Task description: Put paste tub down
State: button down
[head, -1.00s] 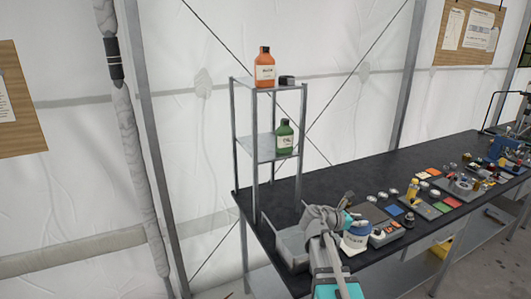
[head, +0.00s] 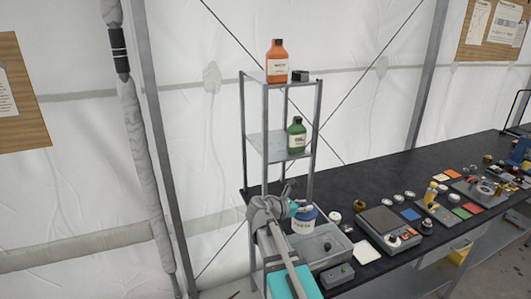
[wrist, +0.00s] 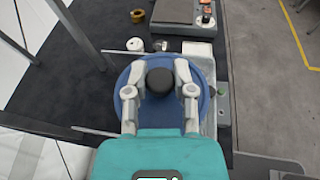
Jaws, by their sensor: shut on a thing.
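The paste tub (head: 303,220) is white with a blue upper part and dark print, beside the front right post of the shelf rack in the head view. The wrist view looks down on its round blue lid (wrist: 160,117) with a black knob (wrist: 159,80). My gripper (wrist: 160,90) has a finger on either side of the knob and is shut on the tub. My gripper also shows in the head view (head: 292,208), partly hiding the tub's left side. I cannot tell whether the tub's base touches anything.
The metal shelf rack (head: 283,159) holds an orange bottle (head: 277,64) and a green bottle (head: 296,138). A grey bin (head: 330,247) is close to the tub. A grey scale (head: 389,228) stands to the right. The black bench top (head: 365,178) has free room behind the scale.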

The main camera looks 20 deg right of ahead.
jog(key=shift+w, duration=0.25)
dwell(0.3)
